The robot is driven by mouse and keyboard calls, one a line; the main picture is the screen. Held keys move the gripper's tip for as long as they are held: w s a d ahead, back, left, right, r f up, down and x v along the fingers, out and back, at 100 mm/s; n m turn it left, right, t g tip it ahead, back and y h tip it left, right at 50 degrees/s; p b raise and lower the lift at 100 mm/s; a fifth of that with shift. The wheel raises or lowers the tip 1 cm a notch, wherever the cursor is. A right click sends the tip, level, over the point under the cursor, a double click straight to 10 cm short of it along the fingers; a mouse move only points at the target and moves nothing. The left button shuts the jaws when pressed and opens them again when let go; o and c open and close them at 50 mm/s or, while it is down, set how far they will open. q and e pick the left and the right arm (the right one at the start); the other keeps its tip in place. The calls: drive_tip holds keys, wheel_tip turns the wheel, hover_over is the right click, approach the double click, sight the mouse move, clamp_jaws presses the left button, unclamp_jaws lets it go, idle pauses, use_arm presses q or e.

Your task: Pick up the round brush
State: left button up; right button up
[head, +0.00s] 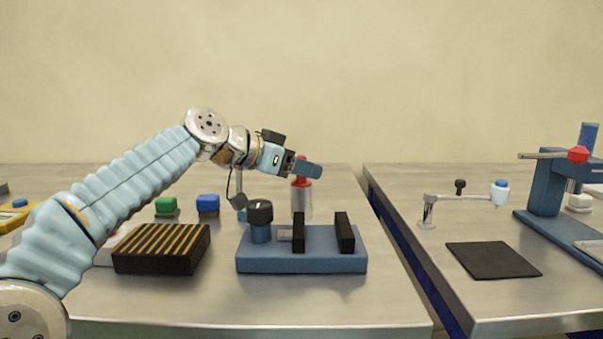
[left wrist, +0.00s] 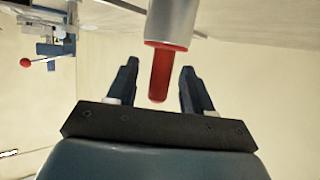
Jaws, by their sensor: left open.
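A red-topped object with a pale grey cylindrical body (head: 302,205) stands upright on the left table, behind the blue fixture. It may be the round brush, but no bristles show. In the left wrist view its grey body (left wrist: 172,20) comes in from the top, and its narrow red end (left wrist: 159,75) lies between my finger tips and the palm. My left gripper (head: 308,169) is open around the red end, with a visible gap to each finger (left wrist: 159,78). In the head view the fingers partly cover the red top. My right gripper is not in view.
A blue fixture (head: 300,265) with two black uprights and a dark knob stands in front. A black-and-tan striped block (head: 160,262), a green block (head: 166,206) and a blue block (head: 208,204) are to the left. A gap separates the right table (head: 440,265), with its blue press (head: 548,190).

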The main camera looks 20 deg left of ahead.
use_arm(q)
drive_tip(key=shift+w+d, duration=0.1)
drive_tip(key=shift+f, duration=0.1)
clamp_jaws()
idle(0.3)
